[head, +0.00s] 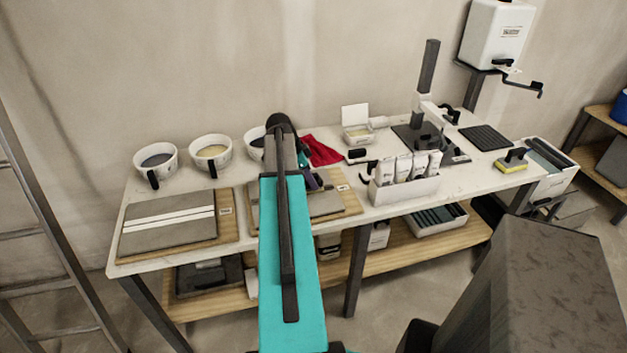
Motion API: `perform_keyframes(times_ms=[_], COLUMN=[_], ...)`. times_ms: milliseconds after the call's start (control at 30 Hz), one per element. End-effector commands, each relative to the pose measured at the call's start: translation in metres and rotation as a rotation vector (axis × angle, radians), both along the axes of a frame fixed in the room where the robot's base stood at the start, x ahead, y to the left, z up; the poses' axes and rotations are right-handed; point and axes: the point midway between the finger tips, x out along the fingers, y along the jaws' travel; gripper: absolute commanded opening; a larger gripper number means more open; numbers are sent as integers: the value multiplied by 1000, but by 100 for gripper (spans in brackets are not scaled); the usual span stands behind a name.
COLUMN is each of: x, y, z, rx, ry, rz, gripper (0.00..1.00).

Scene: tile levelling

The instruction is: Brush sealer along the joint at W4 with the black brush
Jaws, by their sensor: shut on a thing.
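My teal arm reaches over the workbench, and my gripper (313,181) shows only in small part beside it, low over the right-hand tile board (350,201). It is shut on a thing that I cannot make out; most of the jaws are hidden. That board carries grey tile and a small tag (343,187), too small to read. The left board (228,222) has grey tile with two white stripes and its own tag (225,210). I cannot tell which joint is W4. I cannot pick out the black brush for certain.
White tubs (155,160) with black handles stand at the back left. A red cloth (321,151), a box of white packets (404,186), a dark press stand (430,75) and a yellow sponge float (511,161) lie further right. A ladder (35,200) leans at left.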

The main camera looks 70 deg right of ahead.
Motion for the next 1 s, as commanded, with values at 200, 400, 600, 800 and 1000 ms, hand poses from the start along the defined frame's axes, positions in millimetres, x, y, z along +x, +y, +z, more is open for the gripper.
perform_keyframes(times_ms=[200, 400, 600, 800, 1000], x=[4, 4, 5, 10, 16], y=[3, 3, 4, 8, 13], z=[1, 1, 1, 1, 0], rx=[-2, -2, -2, -2, -3], ry=[1, 1, 1, 1, 0], rz=[0, 0, 0, 3, 1], gripper=[0, 0, 0, 0, 0])
